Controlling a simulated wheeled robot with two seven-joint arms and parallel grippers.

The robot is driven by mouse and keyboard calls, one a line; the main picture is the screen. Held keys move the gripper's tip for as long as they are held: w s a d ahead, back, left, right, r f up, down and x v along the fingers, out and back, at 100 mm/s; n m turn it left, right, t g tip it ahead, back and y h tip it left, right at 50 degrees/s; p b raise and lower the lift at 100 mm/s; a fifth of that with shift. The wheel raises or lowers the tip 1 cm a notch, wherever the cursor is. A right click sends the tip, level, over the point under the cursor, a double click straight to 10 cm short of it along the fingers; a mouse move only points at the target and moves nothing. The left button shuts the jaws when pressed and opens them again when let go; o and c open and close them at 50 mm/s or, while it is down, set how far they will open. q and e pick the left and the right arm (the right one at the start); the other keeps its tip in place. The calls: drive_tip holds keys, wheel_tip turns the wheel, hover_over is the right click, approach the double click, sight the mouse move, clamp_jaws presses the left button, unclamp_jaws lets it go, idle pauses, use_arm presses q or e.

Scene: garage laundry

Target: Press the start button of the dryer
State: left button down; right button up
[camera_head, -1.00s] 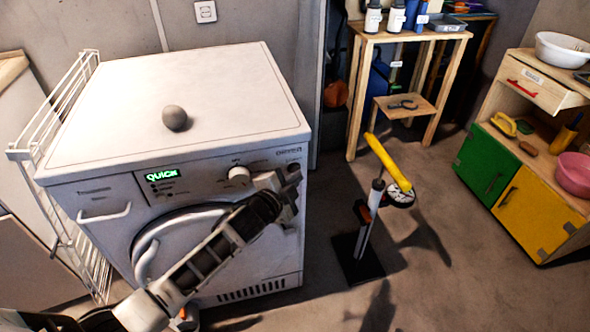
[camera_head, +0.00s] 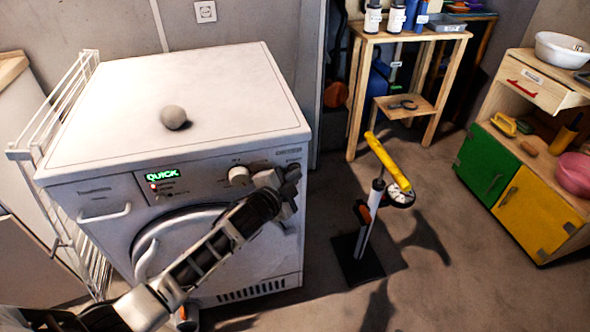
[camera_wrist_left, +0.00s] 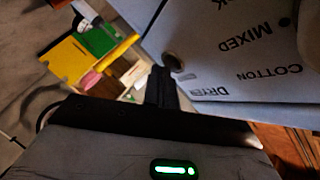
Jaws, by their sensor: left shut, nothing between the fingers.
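The white dryer (camera_head: 180,95) stands at left, its panel display (camera_head: 162,174) showing green "QUICK". A red light (camera_head: 153,187) glows below the display. A knob (camera_head: 238,175) sits mid-panel. My left gripper (camera_head: 290,172) is at the panel's right end and covers the spot there. In the left wrist view its shut, empty fingers (camera_wrist_left: 160,82) are right beside a round metal-rimmed button (camera_wrist_left: 174,62) on the labelled panel; whether they touch it I cannot tell. My right gripper is not in view.
A grey ball (camera_head: 173,117) lies on the dryer top. A wire rack (camera_head: 60,150) stands at its left. A stand with a yellow bar (camera_head: 388,160) is right of the dryer. A wooden shelf (camera_head: 360,100) and a cabinet (camera_head: 485,165) stand farther right, with bare floor between.

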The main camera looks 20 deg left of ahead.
use_arm(q)
drive_tip(key=shift+s+d, duration=0.45)
drive_tip(key=shift+s, duration=0.2)
drive_tip(key=shift+p, duration=0.3)
drive_tip(key=shift+s+d+p, duration=0.3)
drive_tip(key=shift+s+d, duration=0.4)
drive_tip(key=shift+s, duration=0.35)
drive_tip(key=shift+s+d+p, duration=0.3)
drive_tip(key=shift+s+d, duration=0.4)
drive_tip(key=shift+s, duration=0.35)
